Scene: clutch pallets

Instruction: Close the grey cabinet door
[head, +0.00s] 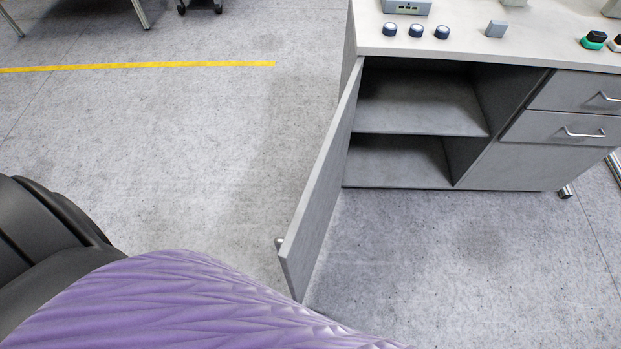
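The grey cabinet door (318,200) stands wide open in the head view. It is hinged at the left edge of the cabinet (510,165) and swings out toward me. A bit of its handle (279,243) shows at its outer left face, near the free edge. Behind the door opening, the compartment is empty, with one middle shelf (420,118). Neither of my grippers shows in the view.
The cabinet top (465,40) holds several dark round knobs, a grey box (407,6), a small grey block (496,28) and a green-black item (594,40). Two drawers (570,95) at right are shut. The floor is clear on both sides of the door. A yellow line (140,67) crosses the floor at left.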

